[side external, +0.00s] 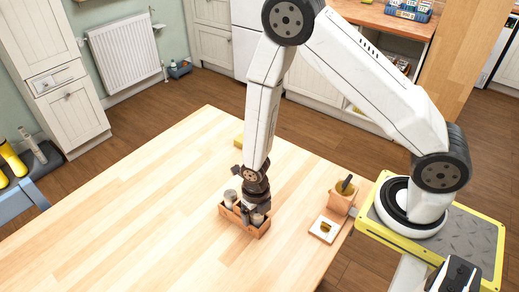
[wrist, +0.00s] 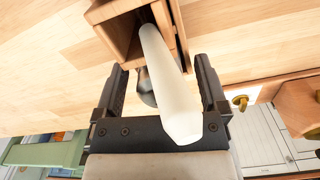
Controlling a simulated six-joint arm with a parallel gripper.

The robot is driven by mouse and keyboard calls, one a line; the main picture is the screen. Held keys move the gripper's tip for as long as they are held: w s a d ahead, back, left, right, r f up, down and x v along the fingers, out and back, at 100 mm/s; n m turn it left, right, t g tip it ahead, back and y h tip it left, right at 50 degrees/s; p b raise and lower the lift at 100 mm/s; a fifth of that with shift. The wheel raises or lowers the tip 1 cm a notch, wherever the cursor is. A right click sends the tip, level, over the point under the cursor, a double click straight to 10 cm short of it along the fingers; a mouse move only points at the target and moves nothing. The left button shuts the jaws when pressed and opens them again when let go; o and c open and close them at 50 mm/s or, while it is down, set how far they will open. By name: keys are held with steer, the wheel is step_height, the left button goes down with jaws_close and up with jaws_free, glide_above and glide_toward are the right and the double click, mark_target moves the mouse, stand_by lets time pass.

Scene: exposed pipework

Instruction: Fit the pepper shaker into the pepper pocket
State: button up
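A wooden caddy (side external: 234,217) with compartments stands on the table. Its wooden walls also show at the top of the wrist view (wrist: 105,12). A grey-topped shaker (side external: 230,196) stands at its left end, and a darker grey one (side external: 257,219) shows at its right part. I cannot tell which is the pepper shaker. My gripper (side external: 250,204) is down at the caddy. In the wrist view my gripper (wrist: 160,78) has its fingers wide apart. A pale tapered object (wrist: 168,85) and a dark rounded one (wrist: 146,88) lie between them, without visible finger contact. The pepper pocket is not identifiable.
The wooden table (side external: 130,215) is mostly clear to the left. A small wooden box (side external: 341,201) with a dark-handled item and a pale square tray (side external: 324,229) stand right of the caddy. A yellow item (side external: 239,140) lies behind my arm.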

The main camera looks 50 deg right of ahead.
steer(key=shift+r, duration=0.2)
step_height(320, 180, up, 12)
stand_by(1.1)
stand_by(0.6)
steer(key=s+d+r+m+t, duration=0.1)
steer(key=d+r+m, duration=0.2)
steer(key=m, duration=1.4)
steer(key=s+d+r+m+t, duration=0.1)
steer(key=d+r+m, duration=0.3)
steer(key=m, duration=1.2)
steer(key=shift+s+d+r+m+t, duration=0.3)
steer(key=shift+s+r+m, duration=0.1)
steer(key=shift+s+r, duration=0.35)
